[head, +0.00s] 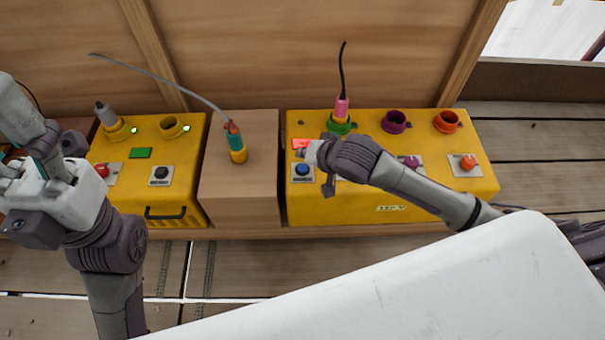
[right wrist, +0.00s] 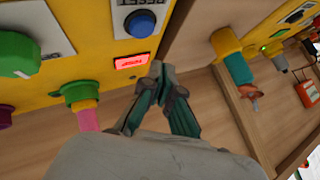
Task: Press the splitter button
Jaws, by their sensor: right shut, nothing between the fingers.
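A yellow box (head: 350,205) on the right holds a blue button (head: 302,170) on a pale plate, below a small lit red display (head: 300,143). Which button belongs to the splitter cannot be read. My right gripper (head: 311,153) is shut and empty, beside the display and above the blue button in the picture. In the right wrist view the fingertips (right wrist: 157,70) are together, below and right of the blue button (right wrist: 140,22) and the red display (right wrist: 131,61). No contact can be made out. My left gripper (head: 50,170) is at the left edge; its fingers are unclear.
A pink plug (head: 342,107) sits in a green socket (head: 339,126); purple (head: 396,121) and orange sockets (head: 447,121) look empty. A wooden block (head: 250,190) with a teal-orange plug (head: 236,142) separates a second yellow box (head: 190,190), with red and black buttons.

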